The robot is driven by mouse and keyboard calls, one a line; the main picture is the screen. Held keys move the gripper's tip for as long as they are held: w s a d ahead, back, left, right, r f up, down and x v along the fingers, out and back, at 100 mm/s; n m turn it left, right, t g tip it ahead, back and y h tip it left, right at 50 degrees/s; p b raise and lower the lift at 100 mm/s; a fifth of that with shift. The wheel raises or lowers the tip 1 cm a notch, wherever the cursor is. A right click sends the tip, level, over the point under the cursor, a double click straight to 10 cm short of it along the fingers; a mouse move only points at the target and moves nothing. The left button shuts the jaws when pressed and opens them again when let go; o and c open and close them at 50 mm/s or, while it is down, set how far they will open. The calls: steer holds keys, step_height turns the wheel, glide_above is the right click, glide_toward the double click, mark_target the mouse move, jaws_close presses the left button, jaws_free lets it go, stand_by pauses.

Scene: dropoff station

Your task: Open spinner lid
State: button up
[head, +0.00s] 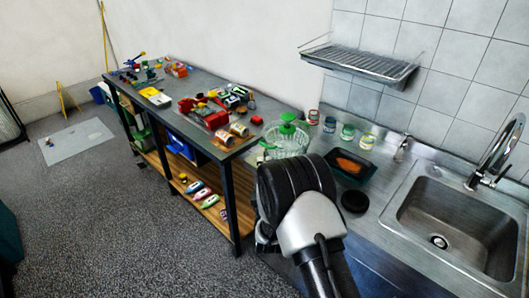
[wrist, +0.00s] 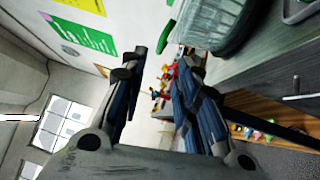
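The spinner (head: 285,138) is a clear ribbed bowl with a green lid (head: 288,118) on top. It stands upright on the counter, just beyond my arm in the head view. In the wrist view the clear bowl (wrist: 212,27) is at the top, right of my fingers and apart from them; the picture is tilted and its lid is mostly out of frame. My gripper (wrist: 163,62) is open, with its two dark fingers apart and nothing between them. In the head view my dark wrist joint hides the gripper.
A black tray with orange contents (head: 349,165), a round black lid (head: 355,201) and several small jars (head: 348,132) stand right of the spinner. Farther right is a sink (head: 458,220). A wire rack (head: 360,62) hangs above. A toy-covered workbench (head: 165,82) stands left.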

steer(key=w+a+r+b, duration=0.1)
steer(key=w, duration=0.8)
steer(key=shift+b, duration=0.3)
steer(key=shift+a, duration=0.1)
steer(key=shift+c, duration=0.4)
jaws_close()
